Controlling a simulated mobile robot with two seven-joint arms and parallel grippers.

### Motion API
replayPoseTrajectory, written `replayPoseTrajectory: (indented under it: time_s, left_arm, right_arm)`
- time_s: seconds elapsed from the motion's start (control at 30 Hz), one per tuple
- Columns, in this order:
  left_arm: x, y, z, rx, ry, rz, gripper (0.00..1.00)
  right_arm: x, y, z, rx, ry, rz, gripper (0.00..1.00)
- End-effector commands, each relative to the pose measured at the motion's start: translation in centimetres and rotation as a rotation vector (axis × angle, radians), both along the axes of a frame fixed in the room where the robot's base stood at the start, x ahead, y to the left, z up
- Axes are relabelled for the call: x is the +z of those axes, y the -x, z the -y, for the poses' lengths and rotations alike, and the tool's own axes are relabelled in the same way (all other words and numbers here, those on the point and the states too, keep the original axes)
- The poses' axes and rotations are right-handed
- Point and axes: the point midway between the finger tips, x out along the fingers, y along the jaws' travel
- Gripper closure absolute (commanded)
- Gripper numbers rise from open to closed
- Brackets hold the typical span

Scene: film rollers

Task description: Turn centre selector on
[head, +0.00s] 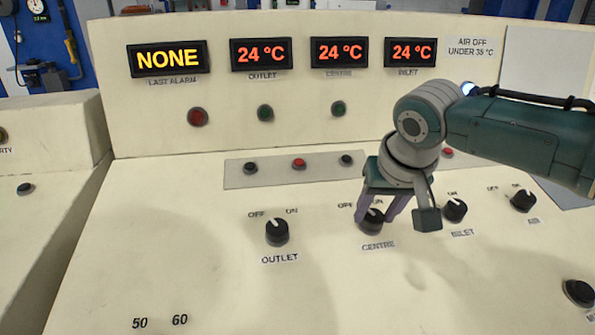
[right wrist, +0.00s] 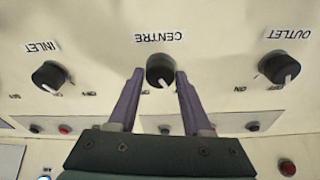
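The centre selector (head: 371,222) is a black knob with a white pointer above the CENTRE label on the sloping panel. Its pointer leans up and slightly left, on the OFF side. My right gripper (head: 377,213) comes down over it from above and partly hides the knob and its ON mark. My left gripper is not in view.
The outlet knob (head: 277,232) stands to the left. The inlet knob (head: 455,210) is just right of my gripper, and the air knob (head: 523,200) is farther right. A strip with push buttons (head: 298,164) lies behind. The panel in front is mostly clear.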

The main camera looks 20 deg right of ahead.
Motion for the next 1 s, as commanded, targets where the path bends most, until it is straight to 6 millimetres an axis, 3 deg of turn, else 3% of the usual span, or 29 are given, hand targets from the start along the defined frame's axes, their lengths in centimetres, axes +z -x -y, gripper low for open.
replayPoseTrajectory:
  time_s: [0.07, 0.4, 0.77, 1.0]
  left_arm:
    - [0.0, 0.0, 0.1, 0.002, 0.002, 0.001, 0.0]
    - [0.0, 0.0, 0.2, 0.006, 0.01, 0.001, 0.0]
    - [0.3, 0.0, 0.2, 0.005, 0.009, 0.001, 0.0]
    - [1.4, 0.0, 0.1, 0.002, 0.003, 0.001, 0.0]
  right_arm:
    - [0.0, 0.0, 0.0, 0.0, 0.0, 0.0, 0.61]
    - [0.0, 0.0, 0.0, 0.0, 0.0, 0.0, 0.99]
    - [0.1, 0.0, -0.1, -0.025, -0.007, 0.001, 1.0]
    - [0.2, 0.0, -0.2, -0.143, -0.035, 0.005, 1.0]
